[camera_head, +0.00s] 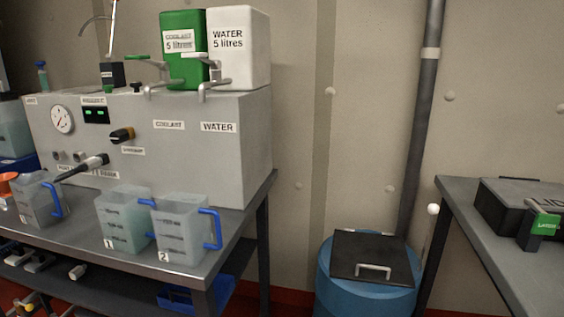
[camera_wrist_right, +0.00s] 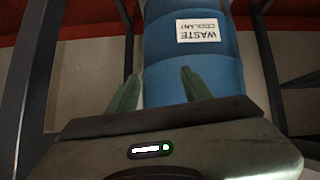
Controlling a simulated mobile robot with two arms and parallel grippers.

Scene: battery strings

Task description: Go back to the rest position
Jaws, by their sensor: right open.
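My right gripper (camera_wrist_right: 159,75) shows only in the right wrist view. Its two green fingers are spread apart with nothing between them. Behind the fingers is a blue drum (camera_wrist_right: 190,62) with a waste coolant label that appears upside down. The drum also shows in the head view (camera_head: 345,295), standing on the floor between two benches, with a dark square lid (camera_head: 350,252) on top. I cannot tell how far the fingers are from the drum. Neither gripper shows in the head view, and my left gripper is out of sight.
The left bench (camera_head: 190,268) holds a grey machine (camera_head: 195,165), a green coolant tank (camera_head: 183,50), a white water tank (camera_head: 238,55) and several jugs, including jug 1 (camera_head: 125,222) and jug 2 (camera_head: 180,232). A black case (camera_head: 505,205) sits on the right bench (camera_head: 465,225). Dark posts flank the drum.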

